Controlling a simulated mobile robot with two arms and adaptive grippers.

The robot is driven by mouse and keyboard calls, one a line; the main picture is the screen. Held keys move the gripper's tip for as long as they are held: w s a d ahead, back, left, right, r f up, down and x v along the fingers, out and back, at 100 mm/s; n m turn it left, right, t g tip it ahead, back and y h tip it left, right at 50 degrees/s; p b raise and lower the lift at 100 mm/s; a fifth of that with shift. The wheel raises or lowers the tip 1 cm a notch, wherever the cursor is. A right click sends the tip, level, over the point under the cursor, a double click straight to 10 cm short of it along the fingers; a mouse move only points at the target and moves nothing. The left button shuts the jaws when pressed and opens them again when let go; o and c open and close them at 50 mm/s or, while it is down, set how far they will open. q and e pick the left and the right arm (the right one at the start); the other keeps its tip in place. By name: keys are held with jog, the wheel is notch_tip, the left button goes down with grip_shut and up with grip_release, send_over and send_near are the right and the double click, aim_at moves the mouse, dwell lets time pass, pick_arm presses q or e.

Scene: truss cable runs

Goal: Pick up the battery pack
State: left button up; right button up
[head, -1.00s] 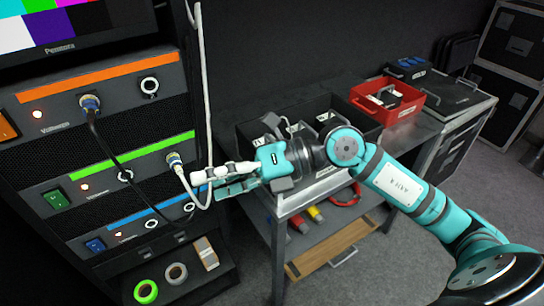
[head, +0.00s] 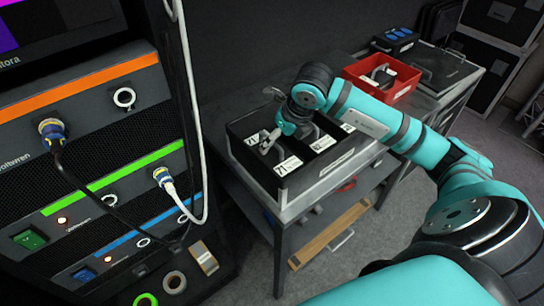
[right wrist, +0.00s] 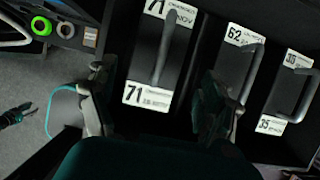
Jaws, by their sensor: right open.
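Several battery packs stand in a black divided tray (head: 330,168) on the grey cart. The pack labelled 71 (right wrist: 150,65) has a grey bar handle and white labels, and it also shows in the head view (head: 289,165). To its right are packs labelled 62 (right wrist: 236,60) and 35 (right wrist: 290,85). My right gripper (head: 280,138) is open above the tray, at pack 71. In the right wrist view its fingers (right wrist: 160,108) are on either side of that pack, with nothing gripped. Contact with the handle cannot be told.
An equipment rack (head: 130,140) with cables stands at the left; a white cable (head: 190,100) hangs beside it. Tape rolls (head: 174,282) lie on the rack's low shelf.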

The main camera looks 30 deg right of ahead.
aim_at(272, 151)
jog(key=x, duration=0.2)
jog(key=shift+w+f, duration=0.15)
jog(key=shift+f, duration=0.15)
jog(key=shift+w+f, duration=0.1)
jog(key=shift+f, duration=0.15)
jog(key=p+x, duration=0.1)
jog(key=x, duration=0.2)
jog(key=shift+w+a+f+p, duration=0.1)
jog(key=shift+a+f+p, duration=0.05)
jog(key=shift+f+p, duration=0.2)
jog(key=shift+w+f, duration=0.25)
jog(key=shift+f, duration=0.25)
jog(key=c, duration=1.3)
pick_arm(q)
jog(key=shift+t, duration=0.3)
jog(key=w+r, duration=0.2)
jog(key=w, duration=0.1)
jog(key=shift+w+d, duration=0.2)
jog(key=shift+w, duration=0.05)
pick_arm(e)
jog(key=shift+w+r, duration=0.1)
jog(key=shift+r, duration=0.1)
jog(key=shift+c, duration=0.2)
